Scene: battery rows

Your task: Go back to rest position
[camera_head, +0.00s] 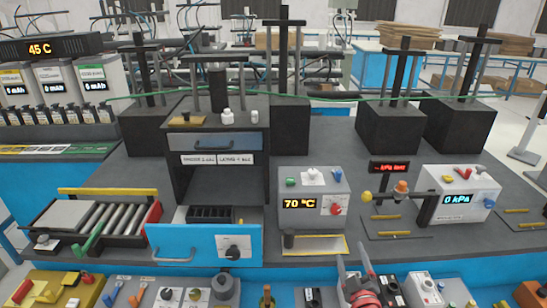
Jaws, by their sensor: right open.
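My right gripper (353,262) shows at the bottom edge, right of the middle. Its two grey and red fingers point up and stand apart, with nothing seen between them. It is in front of the bench's near edge, below the grey box that reads 70 °C (313,197). My left gripper is not in view.
A blue-fronted drawer (204,244) stands pulled out, with a black rack (211,214) in it. A roller tray (98,222) lies to the left. A white box reading 0 kPa (457,198) stands right. Small devices and knobs crowd the front edge. Black presses (290,125) stand behind.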

